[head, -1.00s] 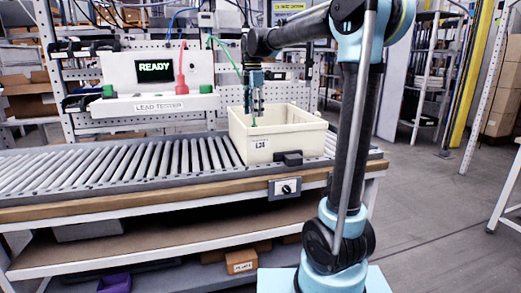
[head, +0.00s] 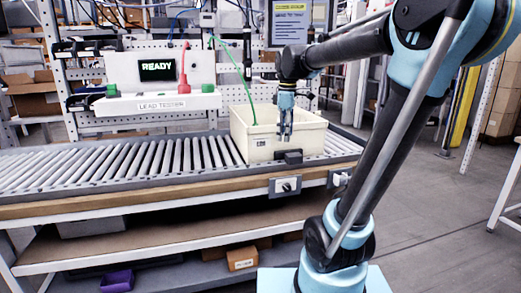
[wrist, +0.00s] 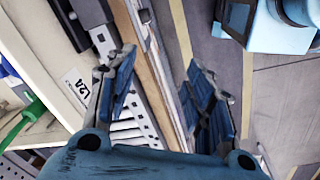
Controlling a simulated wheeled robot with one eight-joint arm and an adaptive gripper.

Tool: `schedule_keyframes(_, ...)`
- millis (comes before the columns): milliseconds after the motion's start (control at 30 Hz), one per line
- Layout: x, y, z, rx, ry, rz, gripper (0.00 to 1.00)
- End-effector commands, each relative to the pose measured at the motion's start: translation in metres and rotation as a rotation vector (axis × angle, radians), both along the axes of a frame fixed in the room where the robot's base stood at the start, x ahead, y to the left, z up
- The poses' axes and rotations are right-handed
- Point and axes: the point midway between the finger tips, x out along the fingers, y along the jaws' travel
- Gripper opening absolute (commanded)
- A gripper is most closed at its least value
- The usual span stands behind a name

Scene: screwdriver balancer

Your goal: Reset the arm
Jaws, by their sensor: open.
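My gripper (head: 286,138) is open and empty. It points down and overlaps the front wall of the cream bin (head: 252,138) in the head view. In the wrist view my gripper (wrist: 160,82) has its two blue fingers spread over the front edge of the conveyor, with nothing between them. The bin, labelled L2A (wrist: 75,88), is to the left there. A green lead (head: 238,78) runs down into the bin, and a green handle (wrist: 30,118) shows inside it in the wrist view. The lead's lower end is hidden in the head view.
The lead tester (head: 158,84) behind the conveyor reads READY and carries a red plug (head: 185,70) and green sockets. The roller conveyor (head: 110,165) is clear left of the bin. A small switch box (head: 285,186) is on its front rail. A screen (head: 290,24) hangs behind.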

Motion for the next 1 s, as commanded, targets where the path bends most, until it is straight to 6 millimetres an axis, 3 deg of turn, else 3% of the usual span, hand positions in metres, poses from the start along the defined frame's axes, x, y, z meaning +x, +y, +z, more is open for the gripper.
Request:
schedule_keyframes(300,-0.081,-0.05,-0.065,0.042,-0.038,-0.463,0.48)
schedule_keyframes(600,-0.151,-0.083,-0.141,0.095,-0.071,-0.903,0.48)
schedule_keyframes(800,-0.187,-0.096,-0.189,0.131,-0.09,-1.153,0.48)
schedule_keyframes(1000,-0.203,-0.101,-0.214,0.152,-0.098,-1.278,0.48)
